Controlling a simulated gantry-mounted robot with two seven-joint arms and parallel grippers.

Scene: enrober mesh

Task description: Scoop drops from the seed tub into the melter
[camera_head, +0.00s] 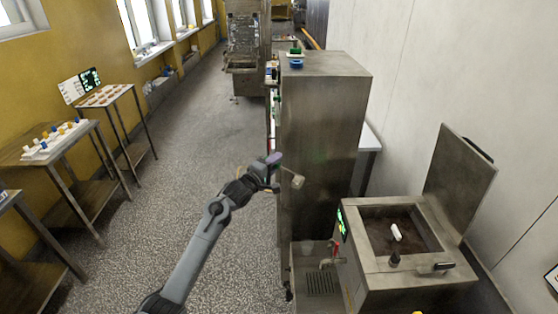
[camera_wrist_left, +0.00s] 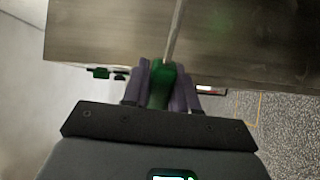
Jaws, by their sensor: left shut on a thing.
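My left gripper (camera_head: 274,162) is in front of the tall steel cabinet's left side, in mid-air. In the left wrist view its fingers (camera_wrist_left: 160,88) are shut on the green handle of a scoop (camera_wrist_left: 158,84), and a thin metal rod runs on from it. In the head view the scoop's small pale bowl (camera_head: 298,181) hangs right of the fingers; its contents cannot be made out. The melter (camera_head: 376,270) is at the lower right, lid open, with a dark brown basin (camera_head: 412,240) and a white piece in it. I cannot identify the seed tub.
The tall steel cabinet (camera_head: 325,130) stands between the gripper and the wall, with small blue (camera_head: 296,63) and green items on top. The melter's raised lid (camera_head: 460,180) leans at the right. Tables (camera_head: 60,142) with trays line the left wall. The speckled floor between is clear.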

